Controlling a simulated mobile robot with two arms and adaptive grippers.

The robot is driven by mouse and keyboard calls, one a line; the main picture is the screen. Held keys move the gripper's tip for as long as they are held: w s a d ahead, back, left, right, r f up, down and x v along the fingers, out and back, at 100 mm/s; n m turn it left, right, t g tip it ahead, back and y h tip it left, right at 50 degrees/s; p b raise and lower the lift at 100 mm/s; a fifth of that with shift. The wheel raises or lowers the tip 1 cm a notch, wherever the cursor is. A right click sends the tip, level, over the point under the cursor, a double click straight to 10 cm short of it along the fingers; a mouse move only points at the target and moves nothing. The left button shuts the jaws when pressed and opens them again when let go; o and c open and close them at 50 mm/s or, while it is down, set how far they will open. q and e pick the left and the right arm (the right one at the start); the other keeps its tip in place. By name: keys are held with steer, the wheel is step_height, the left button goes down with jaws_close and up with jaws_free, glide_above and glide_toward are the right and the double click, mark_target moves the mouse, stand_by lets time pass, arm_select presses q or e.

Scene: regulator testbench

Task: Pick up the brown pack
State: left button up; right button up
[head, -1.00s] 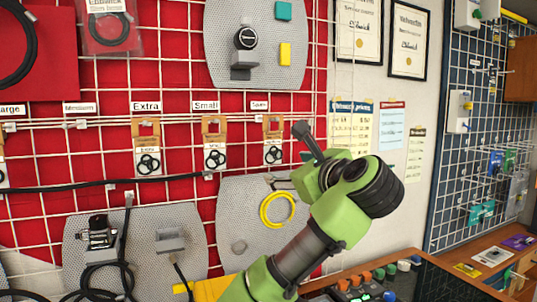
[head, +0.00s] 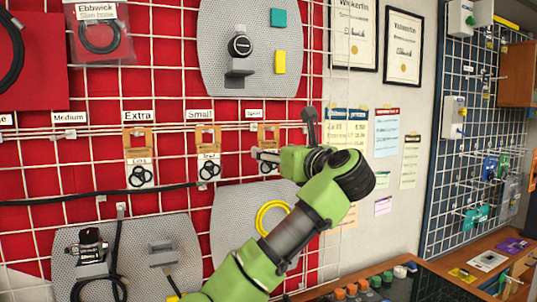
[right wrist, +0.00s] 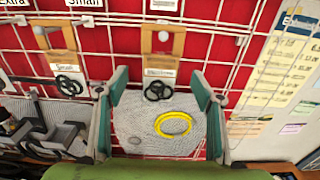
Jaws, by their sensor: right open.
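Brown packs with black rings on white fronts hang in a row from the wall grid. The rightmost brown pack (head: 268,132) is partly covered by my right gripper (head: 262,157) in the head view. In the right wrist view this pack (right wrist: 161,63) hangs ahead, and its lower white part with the rings shows between the fingertips of my right gripper (right wrist: 160,88). The fingers are open, one on each side of it; I cannot tell if they touch it. A small brown pack (head: 208,138) and an extra one (head: 139,140) hang to its left. My left gripper is out of view.
A grey perforated panel (head: 228,225) with a yellow ring (head: 272,218) is below the packs. Another grey panel (head: 200,235) holds fittings at lower left. A black cable (head: 60,198) runs across the grid. Posters (head: 345,135) are on the wall at right.

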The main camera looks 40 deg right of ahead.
mark_target(271, 149)
steer(key=p+x, duration=0.2)
steer(key=x, duration=0.2)
steer(key=shift+w+d+r, duration=0.1)
steer(key=shift+w, duration=0.2)
steer(key=shift+w+d, duration=0.1)
steer(key=shift+w, duration=0.1)
steer(key=shift+s, duration=0.1)
steer(key=c, duration=1)
